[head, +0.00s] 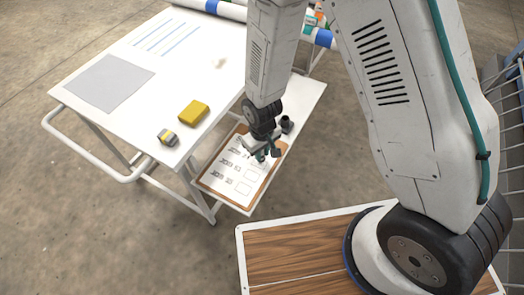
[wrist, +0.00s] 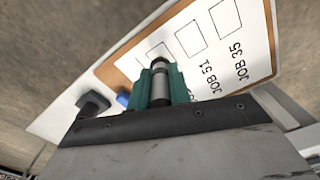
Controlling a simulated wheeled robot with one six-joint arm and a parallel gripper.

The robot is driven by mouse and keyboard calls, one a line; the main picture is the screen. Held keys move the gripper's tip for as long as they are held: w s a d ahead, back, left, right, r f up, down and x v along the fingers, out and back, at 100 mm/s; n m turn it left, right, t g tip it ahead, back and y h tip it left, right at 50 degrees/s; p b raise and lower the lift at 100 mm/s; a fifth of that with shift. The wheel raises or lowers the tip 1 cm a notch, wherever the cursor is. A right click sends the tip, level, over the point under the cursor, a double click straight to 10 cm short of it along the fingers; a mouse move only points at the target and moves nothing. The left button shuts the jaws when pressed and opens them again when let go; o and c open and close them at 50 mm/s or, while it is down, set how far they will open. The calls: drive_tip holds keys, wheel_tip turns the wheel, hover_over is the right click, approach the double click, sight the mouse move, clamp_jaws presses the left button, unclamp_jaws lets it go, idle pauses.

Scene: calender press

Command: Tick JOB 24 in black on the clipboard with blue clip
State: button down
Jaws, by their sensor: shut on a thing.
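The clipboard (head: 203,183) lies on the lower shelf beside the white table, a brown board with a white sheet. In the wrist view its sheet (wrist: 235,50) shows JOB 35 and JOB 51 with empty boxes; the other rows are hidden behind my gripper. A blue piece, seemingly the clip (wrist: 123,99), shows left of my fingers. My gripper (head: 264,154) is over the clipboard's upper part, its teal fingers shut on a grey cylindrical marker (wrist: 160,88). The marker's tip and any contact with the paper cannot be made out.
A dark block-like holder (head: 287,124) stands on the shelf beside the clipboard; it also shows in the wrist view (wrist: 94,103). A yellow block (head: 194,112) and a small grey-yellow item (head: 168,137) lie on the white table (head: 190,60) above.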

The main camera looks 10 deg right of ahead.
drive_tip(key=shift+d, duration=0.15)
drive_tip(key=shift+d, duration=0.45)
idle(0.9)
wheel_tip(320, 180, up, 6)
idle(0.7)
idle(0.3)
